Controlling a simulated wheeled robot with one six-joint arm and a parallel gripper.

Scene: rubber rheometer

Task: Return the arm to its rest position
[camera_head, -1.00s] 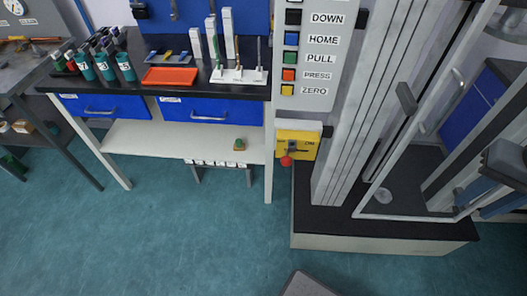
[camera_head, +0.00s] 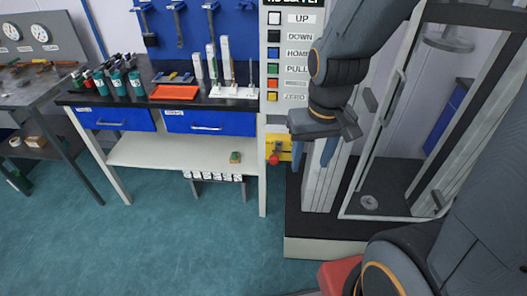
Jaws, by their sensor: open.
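My arm (camera_head: 410,262) comes in from the lower right and loops up through the top right. My gripper (camera_head: 312,155) hangs at its end, fingers pointing down, in front of the rheometer's left column. Its two blue-grey fingers are apart with nothing seen between them. The gripper and wrist cover part of the yellow switch box (camera_head: 285,146) and its red knob (camera_head: 274,160) shows just to the left of the fingers. I cannot tell the exact gap between fingers and machine.
The rheometer (camera_head: 318,250) has a framed door (camera_head: 381,125) and a button panel (camera_head: 291,60) at its left. A bench (camera_head: 262,185) with blue drawers (camera_head: 210,122), an orange tray (camera_head: 174,92) and several bottles (camera_head: 135,84) stands left. The teal floor (camera_head: 165,240) in front is clear.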

